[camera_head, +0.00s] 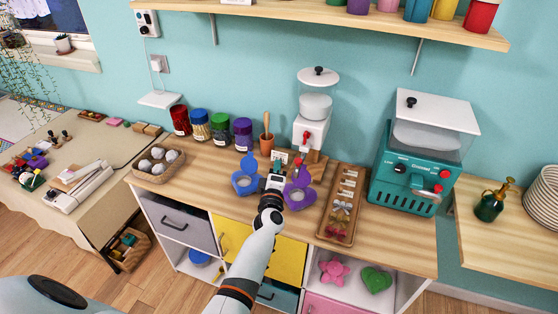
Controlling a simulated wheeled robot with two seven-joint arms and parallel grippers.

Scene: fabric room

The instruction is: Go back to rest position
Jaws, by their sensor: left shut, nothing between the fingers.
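My left arm reaches up from the bottom of the view. My left gripper (276,182) is at the wooden counter (195,190), shut and empty. It stands between a blue heart-shaped container (245,182) on its left and a purple heart-shaped container (299,194) on its right. Both containers seem to have their lids up. I cannot tell whether the gripper touches either one. My right gripper is not in view.
A wooden tray (332,234) with small items lies right of the purple container. A white dispenser (312,133) stands behind. A teal machine (416,185) stands at the right, a basket (133,174) at the left. A shelf (350,14) hangs above.

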